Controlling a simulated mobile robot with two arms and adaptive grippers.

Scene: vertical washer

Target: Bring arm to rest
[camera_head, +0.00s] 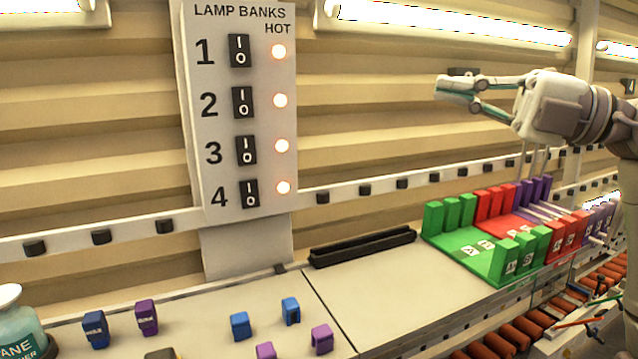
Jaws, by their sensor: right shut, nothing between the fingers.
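My right gripper (447,90) shows at the upper right, its arm coming in from the right edge. It is raised in front of the corrugated wall, above the coloured rack (467,260). Its fingers are together, with nothing between them. It points left and touches nothing that I can see. My left gripper is out of view.
A lamp panel (222,130) with several switches and lit lamps stands at the back. Blue and purple blocks (240,326) lie on the bench (375,290), near a bottle (20,325) at lower left. A black bar (362,246) lies behind. Reddish rollers (535,322) run at lower right.

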